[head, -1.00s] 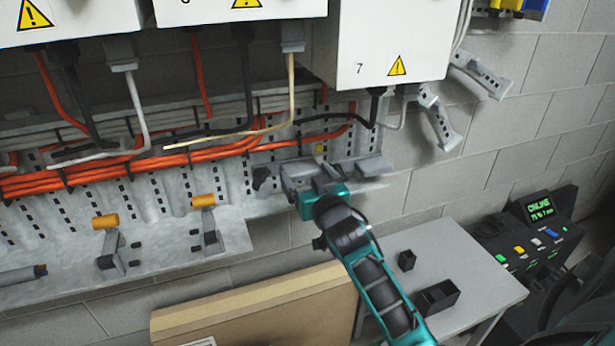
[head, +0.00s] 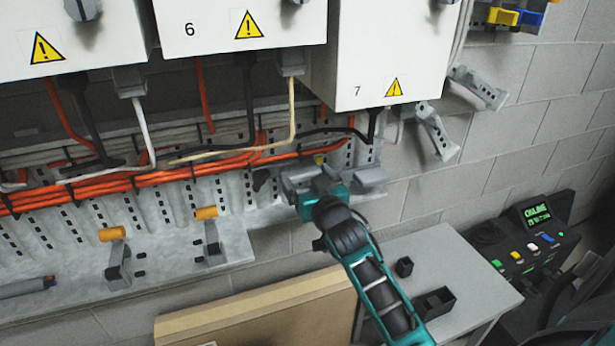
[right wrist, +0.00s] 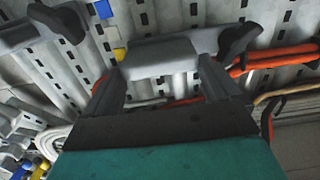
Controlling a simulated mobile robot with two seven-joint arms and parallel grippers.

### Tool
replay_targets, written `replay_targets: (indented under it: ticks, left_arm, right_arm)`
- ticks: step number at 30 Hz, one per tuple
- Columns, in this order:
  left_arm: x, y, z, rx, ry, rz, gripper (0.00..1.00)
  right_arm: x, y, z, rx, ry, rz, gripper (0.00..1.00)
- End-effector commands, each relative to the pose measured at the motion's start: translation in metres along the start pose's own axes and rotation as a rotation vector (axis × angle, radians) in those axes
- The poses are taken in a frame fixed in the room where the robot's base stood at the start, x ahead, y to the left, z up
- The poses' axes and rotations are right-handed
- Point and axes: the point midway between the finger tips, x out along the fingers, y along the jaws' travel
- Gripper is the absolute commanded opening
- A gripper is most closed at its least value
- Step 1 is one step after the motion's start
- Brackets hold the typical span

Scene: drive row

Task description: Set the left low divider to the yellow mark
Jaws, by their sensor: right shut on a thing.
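My right gripper (head: 316,184) is shut on a grey divider (head: 296,180) at the right end of the lower metal tray. In the right wrist view the divider (right wrist: 160,58) lies between the two fingers, with a black knob (right wrist: 240,40) at its right end. A small yellow mark (head: 319,160) shows on the slotted panel just behind the gripper. In the right wrist view the yellow mark (right wrist: 119,54) is close beside the divider's left end, with a blue mark (right wrist: 104,9) above. I cannot tell whether the divider lines up with yellow. My left gripper is out of view.
A second grey divider (head: 370,178) is just right of my gripper. Orange cables (head: 150,175) run behind. White cabinets (head: 385,50) hang above. Two orange-topped levers (head: 206,213) stand left. A cardboard box (head: 270,310), grey table (head: 440,260) and control console (head: 530,240) are below and right.

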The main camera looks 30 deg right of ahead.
Motion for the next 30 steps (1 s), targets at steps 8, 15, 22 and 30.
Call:
replay_targets:
  ticks: [8,15,22,30]
  left_arm:
    - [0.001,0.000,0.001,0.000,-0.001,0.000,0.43]
    - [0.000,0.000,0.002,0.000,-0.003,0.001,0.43]
    - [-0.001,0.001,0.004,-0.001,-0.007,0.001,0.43]
    - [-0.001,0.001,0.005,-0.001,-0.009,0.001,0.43]
  right_arm:
    - [0.001,0.000,-0.006,0.001,0.018,-0.001,0.99]
    - [0.000,0.000,-0.004,0.001,0.012,0.000,1.00]
    - [-0.020,0.000,-0.002,0.001,0.009,0.000,1.00]
    - [-0.076,0.001,-0.002,0.002,0.010,0.001,1.00]
